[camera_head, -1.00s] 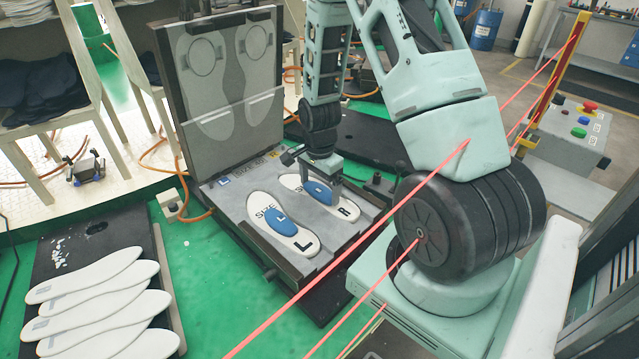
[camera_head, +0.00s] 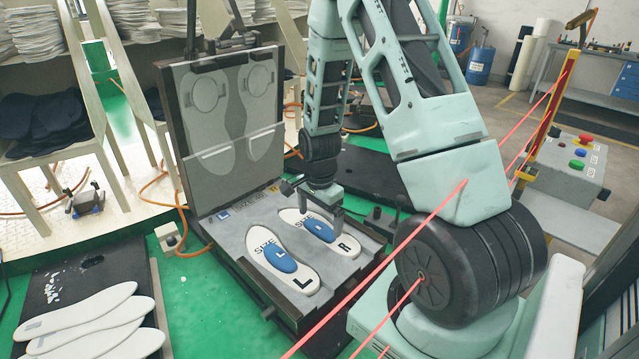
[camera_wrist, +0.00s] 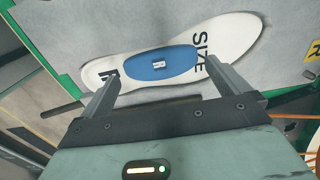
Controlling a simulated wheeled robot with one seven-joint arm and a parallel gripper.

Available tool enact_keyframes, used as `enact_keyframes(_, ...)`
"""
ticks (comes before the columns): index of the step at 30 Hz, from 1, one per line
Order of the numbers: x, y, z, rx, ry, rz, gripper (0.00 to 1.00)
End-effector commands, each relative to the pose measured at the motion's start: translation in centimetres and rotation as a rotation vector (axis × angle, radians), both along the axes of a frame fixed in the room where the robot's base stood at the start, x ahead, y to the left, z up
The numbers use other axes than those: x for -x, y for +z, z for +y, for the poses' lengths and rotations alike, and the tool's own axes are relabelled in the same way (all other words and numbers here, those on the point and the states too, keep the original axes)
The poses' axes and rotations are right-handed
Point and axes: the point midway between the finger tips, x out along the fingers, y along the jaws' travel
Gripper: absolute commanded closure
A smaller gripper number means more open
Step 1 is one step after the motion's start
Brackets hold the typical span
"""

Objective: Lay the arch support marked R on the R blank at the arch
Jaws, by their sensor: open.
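The white R blank (camera_head: 345,247) lies on the right of the grey open press bed, with a printed SIZE and an R. The blue arch support marked R (camera_head: 319,230) lies on its middle part; in the wrist view the support (camera_wrist: 140,66) lies flat within the blank (camera_wrist: 225,40). My gripper (camera_head: 323,213) is above this blank. In the wrist view my gripper (camera_wrist: 163,72) is open and empty, with its fingers on either side of the support in the picture and apart from it. A finger hides a little of the blank in the head view.
The white L blank (camera_head: 303,277) with its blue L support (camera_head: 280,260) lies to the left on the same bed. The press lid (camera_head: 205,140) stands up behind. Loose insoles (camera_head: 85,325) lie on a dark board at lower left. A control box (camera_head: 565,160) stands right.

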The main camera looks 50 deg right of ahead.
Motion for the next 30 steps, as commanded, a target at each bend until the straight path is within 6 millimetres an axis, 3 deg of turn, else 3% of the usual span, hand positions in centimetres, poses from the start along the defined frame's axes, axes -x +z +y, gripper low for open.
enact_keyframes(18, -0.1, 13.2, 0.0, 0.001, -0.001, -0.006, 0.00)
enact_keyframes(24, 0.0, 15.1, 0.0, 0.000, 0.000, -0.002, 0.00)
enact_keyframes(30, 0.0, 15.5, 0.0, 0.000, -0.001, -0.001, 0.00)
